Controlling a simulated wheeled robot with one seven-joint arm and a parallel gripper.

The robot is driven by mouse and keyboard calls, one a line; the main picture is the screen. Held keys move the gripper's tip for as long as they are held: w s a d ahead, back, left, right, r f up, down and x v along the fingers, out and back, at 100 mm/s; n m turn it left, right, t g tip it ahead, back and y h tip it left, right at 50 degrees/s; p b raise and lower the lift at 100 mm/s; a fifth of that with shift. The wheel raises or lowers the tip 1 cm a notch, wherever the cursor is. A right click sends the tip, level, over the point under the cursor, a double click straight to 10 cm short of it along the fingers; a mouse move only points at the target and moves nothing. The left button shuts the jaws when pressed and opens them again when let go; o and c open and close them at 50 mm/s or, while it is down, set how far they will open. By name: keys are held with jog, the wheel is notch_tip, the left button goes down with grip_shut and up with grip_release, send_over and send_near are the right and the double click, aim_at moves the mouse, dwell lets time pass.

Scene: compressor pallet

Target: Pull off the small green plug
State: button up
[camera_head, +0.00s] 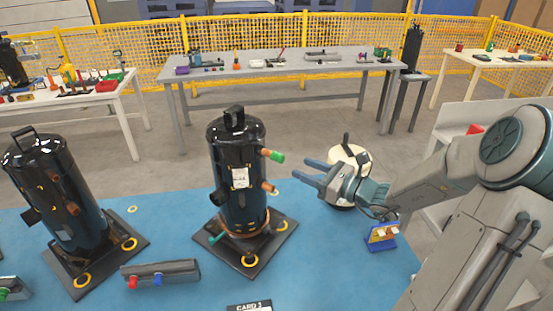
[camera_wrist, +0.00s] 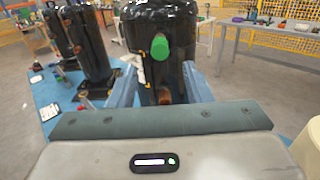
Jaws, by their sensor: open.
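A black upright compressor (camera_head: 238,195) stands on a dark square base in the middle of the blue surface. A green plug (camera_head: 276,157) caps its upper right stub; it also shows face-on in the wrist view (camera_wrist: 158,48). A second green end (camera_head: 215,237) sits on a thinner pipe low at the compressor's left. A bare copper stub (camera_head: 269,187) lies below the upper plug and also shows in the wrist view (camera_wrist: 165,97). My gripper (camera_head: 299,168) is open and empty, to the right of the compressor. Its fingers point at the compressor and touch no plug.
Another black compressor (camera_head: 62,195) stands at the left. A grey block with red and blue knobs (camera_head: 160,273) lies in front. A cream round container (camera_head: 353,160) stands behind my gripper, and a blue tray (camera_head: 383,237) sits below it. Tool tables stand farther back.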

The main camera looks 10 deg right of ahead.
aim_at(283, 159)
jog(key=shift+b+x, duration=1)
jog(key=shift+x, duration=2.9)
grip_shut()
jog(key=shift+d, duration=0.1)
jog(key=shift+p+v, duration=1.25)
jog(key=shift+v, duration=1.75)
